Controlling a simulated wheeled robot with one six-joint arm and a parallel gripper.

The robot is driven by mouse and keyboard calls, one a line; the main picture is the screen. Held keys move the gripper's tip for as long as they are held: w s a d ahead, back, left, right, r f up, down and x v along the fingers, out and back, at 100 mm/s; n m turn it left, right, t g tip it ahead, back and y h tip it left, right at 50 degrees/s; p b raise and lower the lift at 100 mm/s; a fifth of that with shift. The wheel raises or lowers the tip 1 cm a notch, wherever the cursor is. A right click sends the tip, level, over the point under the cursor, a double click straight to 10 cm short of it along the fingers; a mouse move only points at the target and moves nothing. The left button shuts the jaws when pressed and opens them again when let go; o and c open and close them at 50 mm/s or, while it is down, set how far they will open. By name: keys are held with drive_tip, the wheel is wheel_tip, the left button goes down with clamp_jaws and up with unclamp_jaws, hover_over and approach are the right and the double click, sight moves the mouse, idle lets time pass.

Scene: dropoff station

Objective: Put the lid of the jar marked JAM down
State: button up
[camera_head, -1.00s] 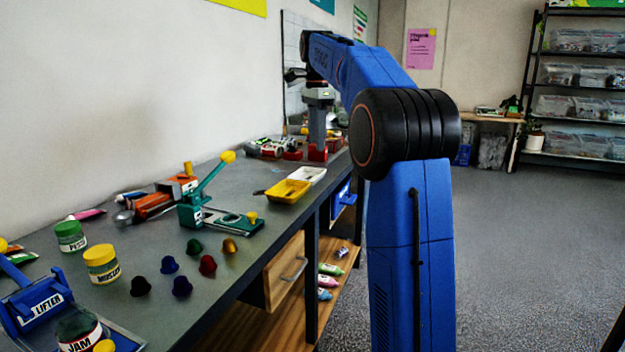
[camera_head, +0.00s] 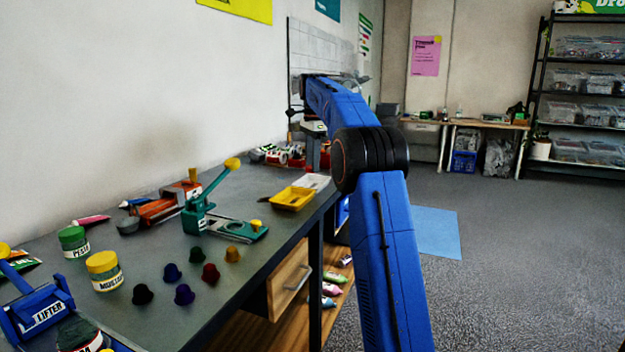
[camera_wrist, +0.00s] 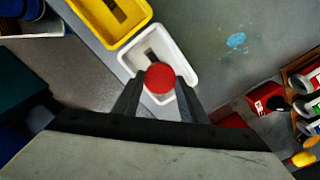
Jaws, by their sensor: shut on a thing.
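My gripper (camera_wrist: 158,88) is shut on a round red lid (camera_wrist: 159,78) in the wrist view, held between its two fingertips. The lid is over the white tray (camera_wrist: 183,57); the gap between them is hard to judge. In the head view the lid cannot be made out. The jar marked JAM (camera_head: 80,334) stands at the bottom left of the bench, cut by the frame edge, its label only partly showing. No red lid shows on it.
The yellow tray (camera_head: 292,199) lies beside the white tray (camera_head: 312,182) near the bench edge. A green press (camera_head: 197,216), several small coloured knobs, the MUSTARD jar (camera_head: 104,272) and a blue lifter (camera_head: 38,307) stand nearer. Bare grey bench lies between.

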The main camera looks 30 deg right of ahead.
sight(312, 186)
drive_tip(key=shift+f, duration=2.75)
drive_tip(key=shift+f, duration=0.1)
drive_tip(key=o, duration=0.7)
wheel_tip(312, 186, up, 12)
drive_tip(key=shift+s, duration=0.1)
